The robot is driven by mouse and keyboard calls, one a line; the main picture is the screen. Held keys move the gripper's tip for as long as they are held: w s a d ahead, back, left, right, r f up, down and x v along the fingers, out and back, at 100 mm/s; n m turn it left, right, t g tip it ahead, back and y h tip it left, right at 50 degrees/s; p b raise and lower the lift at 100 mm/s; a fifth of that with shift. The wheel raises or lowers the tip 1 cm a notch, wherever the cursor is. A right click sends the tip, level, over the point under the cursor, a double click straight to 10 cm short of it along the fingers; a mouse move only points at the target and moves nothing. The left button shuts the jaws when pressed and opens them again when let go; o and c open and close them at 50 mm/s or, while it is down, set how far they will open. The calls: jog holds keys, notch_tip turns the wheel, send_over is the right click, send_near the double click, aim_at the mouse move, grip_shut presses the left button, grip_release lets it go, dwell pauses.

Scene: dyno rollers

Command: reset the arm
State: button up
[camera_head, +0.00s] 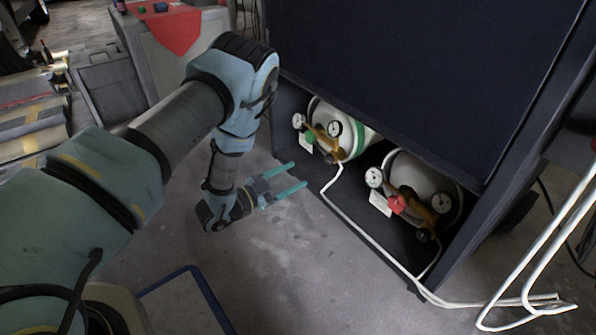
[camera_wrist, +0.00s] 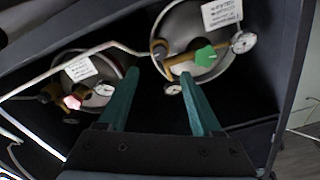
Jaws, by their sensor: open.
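My arm reaches forward from the left in the head view and bends down over the floor. My gripper (camera_head: 298,176) is open and empty, with its two teal fingers pointing toward the dark cabinet. It is apart from the gas cylinders. In the wrist view the fingers (camera_wrist: 160,85) are spread, with nothing between them. Ahead of them are a cylinder with a green knob (camera_wrist: 205,54) and a cylinder with a red knob (camera_wrist: 72,102).
The dark cabinet (camera_head: 420,75) holds both cylinders, the green-knob one (camera_head: 358,135) and the red-knob one (camera_head: 425,175), with gauges. A white hose (camera_head: 350,222) runs along its lower edge onto the floor. A grey box with a red cloth (camera_head: 178,32) stands behind my arm. Floor (camera_head: 270,260) below is clear.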

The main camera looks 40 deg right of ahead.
dwell(0.4)
jog(key=w+a+r+n+t+y+p, duration=0.35)
jog(key=w+a+r, duration=0.3)
jog(key=w, duration=0.35)
jog(key=w+a+r+n+t+y+p, duration=0.2)
jog(key=w+a+r+n+t+y, duration=0.25)
jog(key=w+r, duration=0.4)
jog(key=w+a+r+n+y+p, duration=0.1)
jog(key=a+r+n+y+p, duration=0.2)
jog(key=a, duration=0.6)
jog(key=w+a+r+n+y+p, duration=0.15)
jog(key=a+r+n+y, duration=0.35)
jog(key=a, duration=0.5)
jog(key=s+a+r+n+g+y+p, duration=0.1)
jog(key=s+a+r+n+g+p, duration=0.15)
jog(key=s+a+r, duration=0.55)
jog(key=s+a+r+n+g+y+p, duration=0.1)
jog(key=s+a+r+n+g+p, duration=0.2)
jog(key=s+a, duration=0.55)
notch_tip(320, 180, up, 38)
jog(key=d+n+p, duration=0.1)
jog(key=d+p, duration=0.1)
jog(key=p, duration=3.4)
jog(key=shift+s+r, duration=0.25)
jog(key=shift+s, duration=0.2)
